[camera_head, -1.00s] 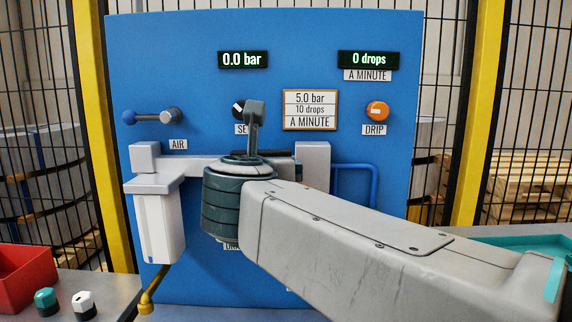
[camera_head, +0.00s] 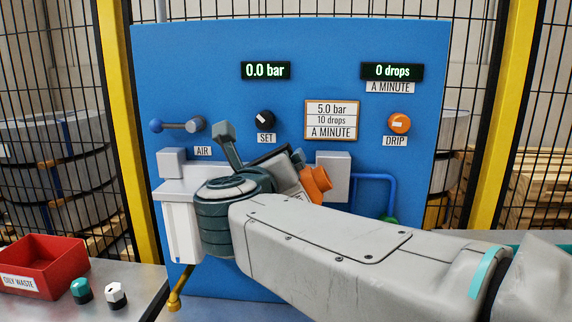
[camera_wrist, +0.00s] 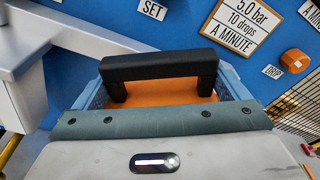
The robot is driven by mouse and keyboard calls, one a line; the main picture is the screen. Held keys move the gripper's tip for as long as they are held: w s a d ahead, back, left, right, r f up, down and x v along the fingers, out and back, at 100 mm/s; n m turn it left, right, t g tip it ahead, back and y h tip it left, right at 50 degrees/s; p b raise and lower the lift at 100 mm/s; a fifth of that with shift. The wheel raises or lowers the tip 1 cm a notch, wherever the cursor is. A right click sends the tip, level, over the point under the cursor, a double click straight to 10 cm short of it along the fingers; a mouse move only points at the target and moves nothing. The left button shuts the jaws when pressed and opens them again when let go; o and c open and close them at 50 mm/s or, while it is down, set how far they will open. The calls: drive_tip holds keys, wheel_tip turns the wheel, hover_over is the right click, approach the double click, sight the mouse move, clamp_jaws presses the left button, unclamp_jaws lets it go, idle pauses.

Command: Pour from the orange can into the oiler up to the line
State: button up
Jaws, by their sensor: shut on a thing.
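The orange can (camera_head: 316,184) shows as a small orange part to the right of my wrist in the head view. In the wrist view the can (camera_wrist: 170,99) shows its orange top under a black handle (camera_wrist: 160,68). My gripper (camera_head: 285,170) is shut on the can, in front of the blue panel. In the wrist view its pale blue fingers lie on both sides of the can. The can seems tilted in the head view. I cannot make out the oiler, its fill line or any flow; my arm covers the panel's lower middle.
The blue panel (camera_head: 320,60) carries the air lever (camera_head: 178,126), set knob (camera_head: 264,119) and orange drip knob (camera_head: 399,123). Displays read 0.0 bar and 0 drops. A white unit (camera_head: 180,230) hangs left of my wrist. A red waste bin (camera_head: 70,262) and two small caps stand lower left.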

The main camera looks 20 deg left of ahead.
drive_tip(key=shift+r+n+p, duration=0.3)
drive_tip(key=shift+n+p, duration=0.55)
drive_tip(key=shift+n, duration=0.15)
drive_tip(key=shift+a+f+n+p, duration=0.15)
drive_tip(key=shift+n+p, duration=0.25)
drive_tip(key=shift+n, duration=0.4)
drive_tip(key=n, duration=0.1)
drive_tip(key=d+f+n, duration=0.1)
drive_tip(key=n, duration=0.1)
drive_tip(key=f+n, duration=0.1)
drive_tip(key=shift+w+d+t+h+p, duration=0.2)
drive_tip(key=shift+d+t+h+p, duration=0.1)
drive_tip(key=shift+t+p, duration=0.1)
drive_tip(key=shift+w+d+f+n+t+b, duration=0.2)
drive_tip(key=shift+d+f+n, duration=0.4)
drive_tip(key=shift+n, duration=0.4)
drive_tip(key=shift+w+d+f+n+t+b, duration=0.15)
drive_tip(key=shift+d+f+n+b, duration=0.25)
drive_tip(key=shift+f+n, duration=0.45)
drive_tip(key=shift+r, duration=0.15)
